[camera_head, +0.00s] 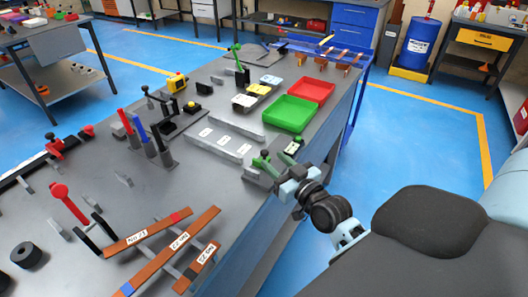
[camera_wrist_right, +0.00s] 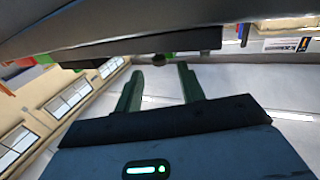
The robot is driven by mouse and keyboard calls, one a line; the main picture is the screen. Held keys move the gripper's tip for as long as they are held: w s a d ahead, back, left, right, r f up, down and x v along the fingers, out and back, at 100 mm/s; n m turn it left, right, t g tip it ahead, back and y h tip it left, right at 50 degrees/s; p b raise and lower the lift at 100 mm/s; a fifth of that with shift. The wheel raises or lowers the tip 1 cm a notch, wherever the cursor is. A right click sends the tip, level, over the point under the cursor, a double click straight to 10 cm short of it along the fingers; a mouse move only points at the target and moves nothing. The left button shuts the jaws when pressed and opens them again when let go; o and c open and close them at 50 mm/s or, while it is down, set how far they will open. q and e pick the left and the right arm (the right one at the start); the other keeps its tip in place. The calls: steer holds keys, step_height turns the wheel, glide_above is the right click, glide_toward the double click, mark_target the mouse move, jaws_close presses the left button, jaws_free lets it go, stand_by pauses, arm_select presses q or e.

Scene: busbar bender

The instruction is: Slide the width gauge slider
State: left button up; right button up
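My right gripper (camera_head: 272,160) reaches in over the near right edge of the bench, beside the end of a long grey gauge rail (camera_head: 218,143) with white labels. Its two green fingers are spread apart, and they also show in the right wrist view (camera_wrist_right: 160,72). A small dark round knob (camera_wrist_right: 158,60), which looks like the slider's knob, sits just beyond and between the fingertips there. The knob (camera_head: 265,153) also shows by the fingers in the head view. I cannot tell whether any finger touches it. My left gripper is not in view.
A green tray (camera_head: 290,114) and a red tray (camera_head: 312,91) stand just behind the rail. Red, blue and grey upright handles (camera_head: 142,137) stand to the left. Labelled copper bars (camera_head: 146,235) lie at the front.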

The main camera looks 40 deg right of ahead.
mark_target(267, 154)
steer(key=w, duration=0.5)
steer(key=shift+w, duration=0.35)
jaws_close()
